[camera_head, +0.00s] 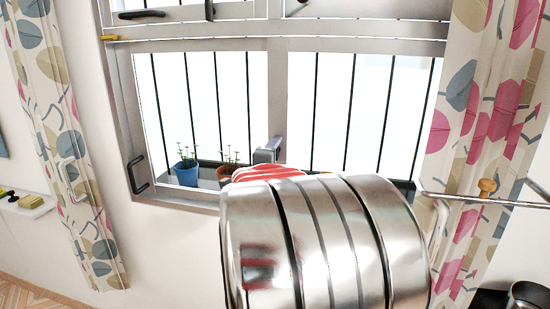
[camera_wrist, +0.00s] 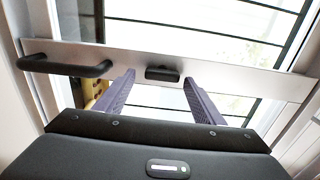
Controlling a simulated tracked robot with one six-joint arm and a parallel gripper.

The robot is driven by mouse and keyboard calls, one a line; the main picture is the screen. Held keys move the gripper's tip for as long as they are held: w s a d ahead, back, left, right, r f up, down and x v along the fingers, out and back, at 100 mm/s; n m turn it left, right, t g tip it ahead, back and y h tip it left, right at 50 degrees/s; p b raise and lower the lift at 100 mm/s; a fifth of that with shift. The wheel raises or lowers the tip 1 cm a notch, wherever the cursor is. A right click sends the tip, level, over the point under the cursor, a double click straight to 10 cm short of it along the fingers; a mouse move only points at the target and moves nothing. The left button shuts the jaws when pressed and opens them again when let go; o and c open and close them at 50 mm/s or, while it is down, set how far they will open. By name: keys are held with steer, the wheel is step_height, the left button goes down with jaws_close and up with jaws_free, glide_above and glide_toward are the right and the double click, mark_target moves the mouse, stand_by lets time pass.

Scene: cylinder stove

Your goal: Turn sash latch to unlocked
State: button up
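In the wrist view, a small black latch-like piece (camera_wrist: 162,74) sits on a silver window rail. My gripper (camera_wrist: 159,78) has two purple fingers, spread wide, with nothing held between them. The piece appears between the fingertips, but I cannot tell how near it is or whether a finger touches it. A longer black handle (camera_wrist: 65,65) is on the rail to the left. In the head view, the window frame (camera_head: 200,41) carries black handles at the upper left (camera_head: 141,14) and lower left (camera_head: 138,174).
A large shiny metal cylinder (camera_head: 320,240) fills the foreground of the head view and hides the sill's right part. A blue pot (camera_head: 187,173) and a terracotta pot (camera_head: 226,172) stand by the sill. Patterned curtains (camera_head: 62,130) flank the window. A metal rail (camera_head: 480,198) is at right.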

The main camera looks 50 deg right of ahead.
steer(key=shift+a, duration=0.1)
steer(key=v, duration=1.3)
steer(key=shift+s+a, duration=0.15)
steer(key=shift+a, duration=0.15)
stand_by(0.4)
